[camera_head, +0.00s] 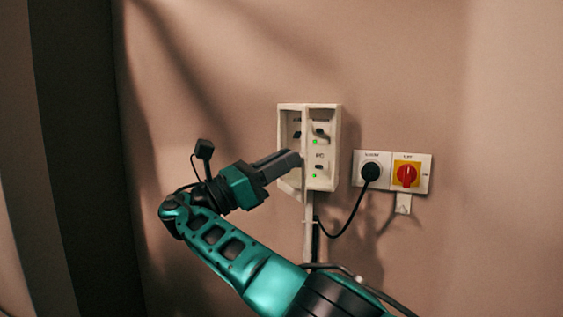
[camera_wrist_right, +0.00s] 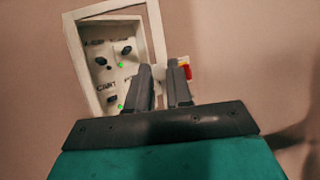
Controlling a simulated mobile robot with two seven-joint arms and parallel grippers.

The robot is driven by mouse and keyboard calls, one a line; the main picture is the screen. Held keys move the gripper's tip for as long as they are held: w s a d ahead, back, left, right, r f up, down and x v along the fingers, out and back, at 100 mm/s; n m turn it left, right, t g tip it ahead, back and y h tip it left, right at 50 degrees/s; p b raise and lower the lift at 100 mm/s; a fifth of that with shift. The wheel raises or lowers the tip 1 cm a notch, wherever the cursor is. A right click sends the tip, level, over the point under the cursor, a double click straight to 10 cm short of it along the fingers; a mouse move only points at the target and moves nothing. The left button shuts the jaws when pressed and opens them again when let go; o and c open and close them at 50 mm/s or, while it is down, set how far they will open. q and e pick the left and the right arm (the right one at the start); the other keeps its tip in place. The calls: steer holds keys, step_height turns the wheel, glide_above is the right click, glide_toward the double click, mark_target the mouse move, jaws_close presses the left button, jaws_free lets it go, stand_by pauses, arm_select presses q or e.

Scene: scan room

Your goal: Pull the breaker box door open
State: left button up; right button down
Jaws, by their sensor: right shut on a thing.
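The white breaker box (camera_head: 325,181) is fixed to the wall in the head view, with switches and green lights on its face. Its door (camera_head: 291,107) looks like a white frame with an opening, through which a dark switch shows. The door stands ajar, its right edge out from the box. My right gripper (camera_head: 298,160) reaches in from the left, shut on that edge. In the right wrist view, the gripper (camera_wrist_right: 165,85) has its two fingers around a pale part by the door's frame (camera_wrist_right: 156,32); the fingers hide the grip itself. My left gripper is out of view.
Right of the box are a socket with a black plug (camera_head: 370,172) and a red rotary switch (camera_head: 407,175) on a yellow plate. A black cable hangs from the plug. A pale conduit (camera_head: 308,235) runs down below the box. Dark panels stand at the far left.

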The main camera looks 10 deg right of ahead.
stand_by(0.3)
steer(key=c, duration=1)
jaws_free()
steer(key=shift+c, duration=0.2)
steer(key=shift+d+t, duration=0.15)
steer(key=shift+t, duration=0.25)
